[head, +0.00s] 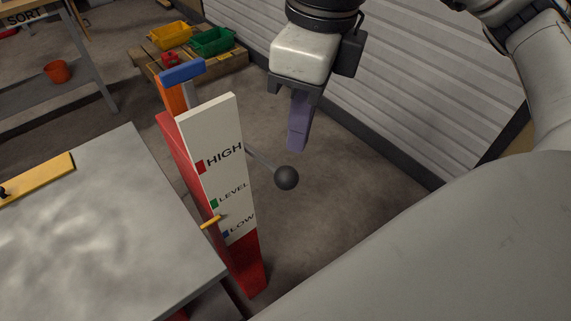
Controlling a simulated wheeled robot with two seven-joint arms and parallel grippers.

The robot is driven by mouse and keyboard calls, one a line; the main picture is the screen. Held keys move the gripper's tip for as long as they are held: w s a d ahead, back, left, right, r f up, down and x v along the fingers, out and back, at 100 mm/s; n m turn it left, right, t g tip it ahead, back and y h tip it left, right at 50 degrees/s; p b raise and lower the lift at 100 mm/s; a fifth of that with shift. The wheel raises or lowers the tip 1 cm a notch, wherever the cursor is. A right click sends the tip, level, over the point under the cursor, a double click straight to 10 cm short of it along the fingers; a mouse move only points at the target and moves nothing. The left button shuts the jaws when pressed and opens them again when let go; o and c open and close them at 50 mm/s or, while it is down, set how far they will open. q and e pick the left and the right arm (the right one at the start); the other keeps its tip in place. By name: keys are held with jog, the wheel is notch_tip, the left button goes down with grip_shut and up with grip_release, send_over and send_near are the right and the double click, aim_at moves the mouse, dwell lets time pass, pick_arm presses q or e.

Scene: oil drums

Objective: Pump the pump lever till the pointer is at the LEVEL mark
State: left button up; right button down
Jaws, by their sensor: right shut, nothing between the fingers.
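The pump stands at the middle left, a red post with a white scale board (212,130) marked HIGH in red, LEVEL in green and LOW in blue. Its yellow pointer (211,222) sits between the LEVEL mark (214,203) and the LOW mark (225,234). The pump lever (261,159) is a thin grey rod that sticks out to the right of the board and ends in a dark ball knob (286,178). My right gripper (297,148) is shut and empty, its purple fingers pointing down just above the knob in the picture. My left gripper is out of view.
A grey table (95,240) with a yellow strip (38,180) fills the lower left. Yellow (170,36) and green (211,41) bins stand on a pallet behind. A corrugated wall (430,80) runs along the right. Floor shows around the knob.

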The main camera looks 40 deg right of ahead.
aim_at(291, 172)
jog(key=shift+f, duration=0.1)
